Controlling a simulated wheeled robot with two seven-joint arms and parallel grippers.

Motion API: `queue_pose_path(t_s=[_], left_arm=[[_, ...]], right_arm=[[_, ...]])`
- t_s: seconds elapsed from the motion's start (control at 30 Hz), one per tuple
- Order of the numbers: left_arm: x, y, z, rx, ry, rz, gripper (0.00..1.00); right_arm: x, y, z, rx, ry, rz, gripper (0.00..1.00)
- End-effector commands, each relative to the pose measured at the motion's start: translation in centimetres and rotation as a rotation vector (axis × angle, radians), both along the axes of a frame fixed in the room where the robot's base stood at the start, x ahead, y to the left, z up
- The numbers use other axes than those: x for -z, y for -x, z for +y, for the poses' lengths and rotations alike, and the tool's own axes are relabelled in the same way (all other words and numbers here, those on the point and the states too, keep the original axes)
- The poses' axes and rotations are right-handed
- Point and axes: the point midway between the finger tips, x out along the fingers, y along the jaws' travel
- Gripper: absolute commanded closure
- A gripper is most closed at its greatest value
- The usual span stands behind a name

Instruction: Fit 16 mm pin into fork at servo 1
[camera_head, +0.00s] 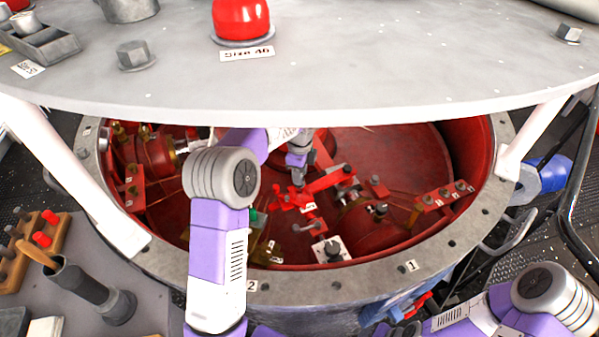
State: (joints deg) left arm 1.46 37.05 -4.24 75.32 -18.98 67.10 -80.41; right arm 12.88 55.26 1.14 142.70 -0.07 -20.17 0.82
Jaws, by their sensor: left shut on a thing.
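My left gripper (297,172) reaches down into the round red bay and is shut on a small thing. That thing is too small and too covered to identify. Just below the fingertips is a red linkage (322,183) with several arms and a small white label; I cannot tell which part is the fork at servo 1 or whether the gripper touches it. The rim has a "1" label (410,267) at the right front and a "2" label at the left front. My right arm shows at the lower right; its gripper is not visible.
A grey plate (400,60) on white struts hangs over the bay, with a red dome and hex bolts on it. The bay's bolted rim (455,245) surrounds the work. At left stand a rack with red-topped pieces (42,238) and a dark holder (85,285).

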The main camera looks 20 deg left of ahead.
Motion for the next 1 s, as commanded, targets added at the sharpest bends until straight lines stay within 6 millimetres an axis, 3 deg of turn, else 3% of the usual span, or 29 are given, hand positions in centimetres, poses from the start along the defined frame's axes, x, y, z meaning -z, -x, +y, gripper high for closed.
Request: queue_pose_path(t_s=[1.0], left_arm=[[2.0,0.0,0.0,0.000,0.000,0.001,1.00]], right_arm=[[0.8,0.0,0.0,0.000,0.000,0.000,0.46]])
